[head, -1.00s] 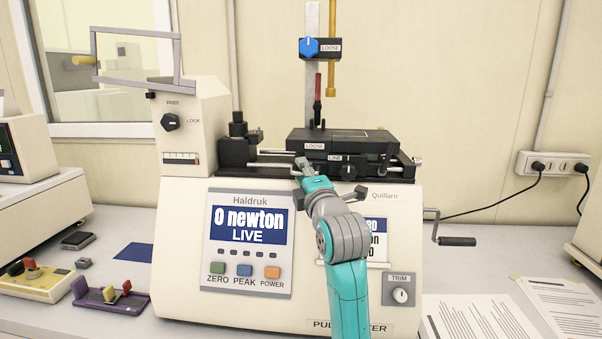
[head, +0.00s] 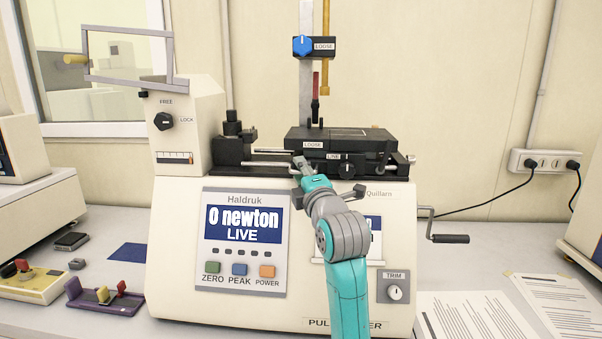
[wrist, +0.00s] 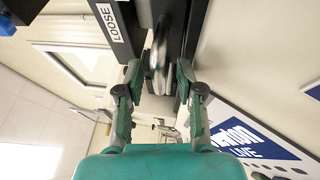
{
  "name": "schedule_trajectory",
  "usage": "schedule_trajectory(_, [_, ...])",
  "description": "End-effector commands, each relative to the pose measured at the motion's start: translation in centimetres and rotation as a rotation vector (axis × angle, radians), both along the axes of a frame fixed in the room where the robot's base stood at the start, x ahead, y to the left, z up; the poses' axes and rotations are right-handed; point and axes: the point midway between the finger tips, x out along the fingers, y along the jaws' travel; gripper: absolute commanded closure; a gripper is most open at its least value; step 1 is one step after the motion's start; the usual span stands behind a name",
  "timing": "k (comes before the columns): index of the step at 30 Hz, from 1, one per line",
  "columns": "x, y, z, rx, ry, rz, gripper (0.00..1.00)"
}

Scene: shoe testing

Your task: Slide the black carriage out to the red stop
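The black carriage (head: 375,136) sits on dark rails across the top of the cream pull tester (head: 180,235). It bears a LOOSE label, and a LINE label is just below. My gripper (head: 300,164) is at the carriage's front left, below the LOOSE label. In the wrist view my gripper (wrist: 158,72) has its fingers apart, with a shiny metal handle (wrist: 159,50) between them. Gaps show on both sides of it, and I cannot tell if a finger touches it. I cannot make out a red stop; a red-handled upright part (head: 315,88) stands above the carriage.
A silver post with a blue knob (head: 302,45) rises behind the carriage. A black knob (head: 347,170) and a crank (head: 450,239) lie to the right of my gripper. The cream lock housing (head: 190,105) bounds the rails on the left. The display (head: 243,224) reads 0 newton, LIVE.

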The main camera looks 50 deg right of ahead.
Motion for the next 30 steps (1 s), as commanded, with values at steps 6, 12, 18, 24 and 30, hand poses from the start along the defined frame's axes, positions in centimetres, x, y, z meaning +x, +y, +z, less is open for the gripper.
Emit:
schedule_trajectory(6, [-0.1, 0.0, 0.0, 0.000, -0.001, -0.001, 0.63])
schedule_trajectory(12, [-1.4, 0.8, -0.2, 0.000, -0.001, -0.001, 0.63])
schedule_trajectory(18, [-4.2, 2.3, -0.8, 0.000, -0.001, -0.001, 0.63])
schedule_trajectory(24, [-6.1, 3.4, -1.1, 0.000, 0.000, 0.000, 0.63])
schedule_trajectory(30, [-6.5, 3.6, -1.2, 0.000, -0.001, 0.000, 0.63])
